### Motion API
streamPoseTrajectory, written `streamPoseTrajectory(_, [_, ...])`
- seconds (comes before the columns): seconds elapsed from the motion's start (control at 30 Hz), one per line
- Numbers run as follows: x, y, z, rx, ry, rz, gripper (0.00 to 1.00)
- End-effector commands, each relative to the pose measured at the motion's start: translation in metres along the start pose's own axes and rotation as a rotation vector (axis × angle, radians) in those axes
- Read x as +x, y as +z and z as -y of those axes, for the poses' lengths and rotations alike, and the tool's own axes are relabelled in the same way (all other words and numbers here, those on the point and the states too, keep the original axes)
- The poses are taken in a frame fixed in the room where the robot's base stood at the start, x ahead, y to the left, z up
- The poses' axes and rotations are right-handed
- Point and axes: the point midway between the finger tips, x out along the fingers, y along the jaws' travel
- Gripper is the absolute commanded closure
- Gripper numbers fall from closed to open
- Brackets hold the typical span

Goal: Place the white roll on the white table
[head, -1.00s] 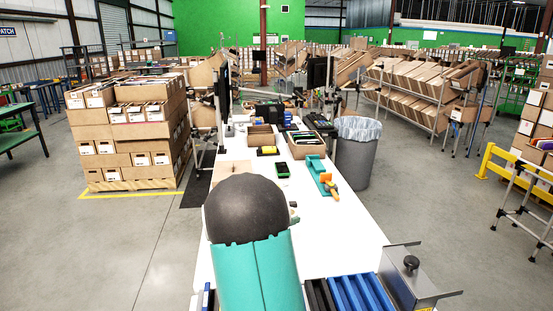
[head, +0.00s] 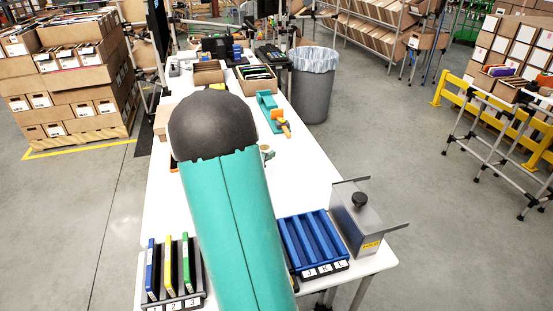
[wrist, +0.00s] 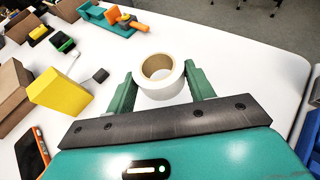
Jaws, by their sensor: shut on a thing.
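In the wrist view my gripper (wrist: 160,88) has its two green fingers on either side of the white roll (wrist: 174,85), shut on it. The roll shows its open tan core towards the camera. The white table (wrist: 225,55) lies beneath it; I cannot tell whether the roll touches the top. In the head view the white table (head: 318,165) runs away from me. My arm hides the gripper there, and only a small part of what may be the roll shows beside the arm.
A yellow block (wrist: 60,92), a green-edged device (wrist: 62,43) and a teal tape dispenser (wrist: 110,22) are around the roll. A blue rack (head: 312,245), a grey metal box (head: 358,222) and a rack of coloured folders (head: 173,275) stand at the near end. The right side of the table is mostly clear.

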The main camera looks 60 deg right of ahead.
Motion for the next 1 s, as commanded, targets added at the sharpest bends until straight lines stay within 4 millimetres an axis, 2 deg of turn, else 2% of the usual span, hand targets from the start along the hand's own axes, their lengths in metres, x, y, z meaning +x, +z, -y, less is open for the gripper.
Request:
streamPoseTrajectory(0.03, [0.008,-0.003,0.013,-0.001,-0.007,-0.001,0.72])
streamPoseTrajectory(0.17, [0.025,-0.010,0.039,-0.001,-0.007,-0.001,0.72])
streamPoseTrajectory(0.4, [0.057,-0.042,0.069,-0.001,-0.005,-0.003,0.72])
streamPoseTrajectory(0.7, [0.075,-0.059,0.083,-0.002,-0.004,-0.002,0.72])
streamPoseTrajectory(0.83, [0.083,-0.079,0.082,-0.002,-0.003,-0.002,0.72])
streamPoseTrajectory(1.0, [0.085,-0.082,0.081,0.001,-0.001,0.002,0.72])
